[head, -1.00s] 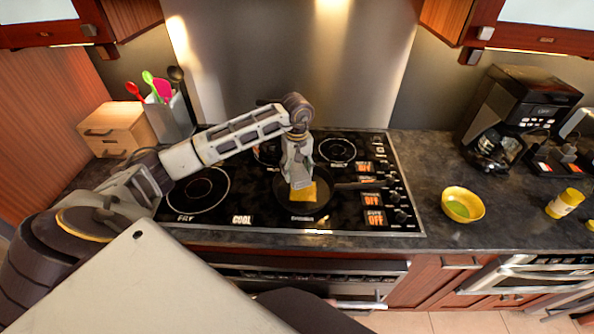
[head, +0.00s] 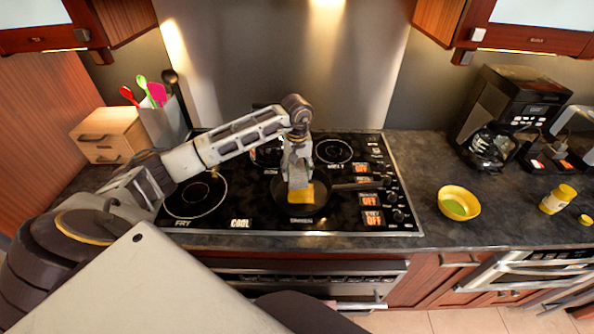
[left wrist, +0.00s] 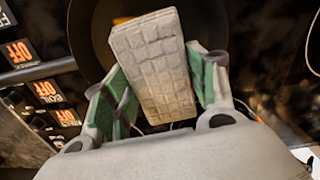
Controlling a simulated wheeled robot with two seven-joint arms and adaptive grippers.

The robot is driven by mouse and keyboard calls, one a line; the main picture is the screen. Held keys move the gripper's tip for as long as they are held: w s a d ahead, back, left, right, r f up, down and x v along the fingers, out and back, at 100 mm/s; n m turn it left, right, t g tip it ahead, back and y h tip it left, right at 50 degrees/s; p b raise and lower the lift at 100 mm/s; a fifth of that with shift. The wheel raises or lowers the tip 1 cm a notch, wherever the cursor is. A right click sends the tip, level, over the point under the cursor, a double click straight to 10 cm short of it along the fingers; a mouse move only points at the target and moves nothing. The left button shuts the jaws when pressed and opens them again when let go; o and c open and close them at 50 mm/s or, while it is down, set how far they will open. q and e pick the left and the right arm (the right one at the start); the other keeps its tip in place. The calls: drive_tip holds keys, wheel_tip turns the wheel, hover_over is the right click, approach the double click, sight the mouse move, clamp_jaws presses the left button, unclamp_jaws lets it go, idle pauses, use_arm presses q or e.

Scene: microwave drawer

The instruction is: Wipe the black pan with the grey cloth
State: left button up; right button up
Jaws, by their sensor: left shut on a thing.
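The black pan (head: 318,207) sits on the front middle of the black cooktop, its handle pointing right. In the left wrist view the dark pan (left wrist: 88,45) is behind the gripper. My left gripper (head: 297,166) is over the pan, pointing down, shut on the grey cloth (left wrist: 155,65), a blocky piece with a grid pattern between the green finger pads. In the head view the grey cloth (head: 300,180) is just above a yellow piece (head: 301,194) in the pan; I cannot tell whether they are joined. My right gripper is not in view.
A yellow bowl (head: 459,203) with something green stands right of the cooktop (head: 190,217). A yellow jar (head: 558,199) and a coffee maker (head: 512,110) are farther right. A wooden box (head: 108,135) and a utensil holder (head: 163,122) stand at the back left.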

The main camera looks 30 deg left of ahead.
sight(297, 196)
use_arm(q)
drive_tip(key=shift+f, duration=0.25)
idle(0.3)
drive_tip(key=shift+f+b, duration=0.65)
drive_tip(key=shift+f, duration=0.5)
drive_tip(key=shift+f+b, duration=0.45)
drive_tip(key=shift+f, duration=1.05)
drive_tip(key=shift+f+b, duration=0.6)
drive_tip(key=shift+b, duration=0.15)
drive_tip(key=shift+s, duration=0.1)
drive_tip(key=shift+s+d, duration=0.75)
drive_tip(key=shift+s, duration=0.35)
